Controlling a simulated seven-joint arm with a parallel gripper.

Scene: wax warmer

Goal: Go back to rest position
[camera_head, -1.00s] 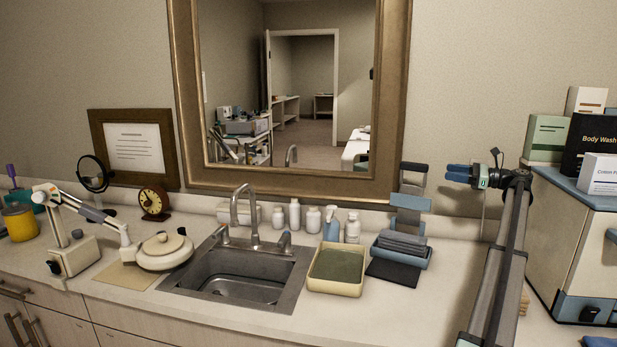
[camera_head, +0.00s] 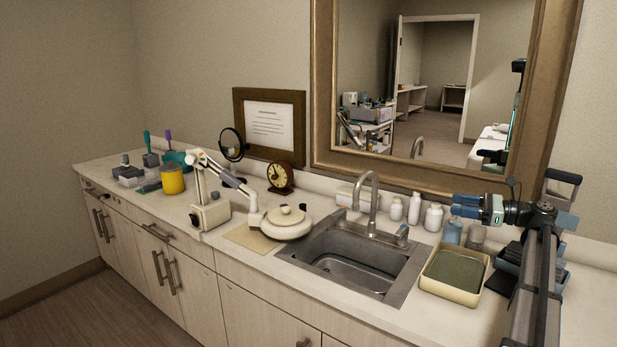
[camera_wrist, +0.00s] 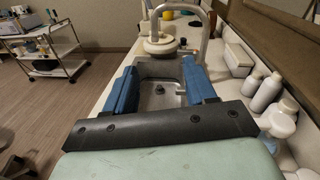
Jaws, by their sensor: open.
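My gripper (camera_head: 468,207) is at the right in the head view, raised above the counter near the bottles and pointing left. Its blue fingers are apart and nothing is between them. In the wrist view the two fingers of my gripper (camera_wrist: 160,88) frame the sink (camera_wrist: 158,100), with a clear gap. The cream lidded wax warmer (camera_head: 287,223) sits on a tan mat (camera_head: 247,238) left of the sink, well apart from my gripper. My arm rises from the lower right of the head view and hides part of the counter.
The sink (camera_head: 330,277) and its tall faucet (camera_head: 373,190) lie left of my gripper. Several bottles (camera_head: 433,217) stand against the wall. A yellow tray (camera_head: 443,289) is on the counter below my gripper. A white jointed lamp (camera_head: 210,212) stands farther left.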

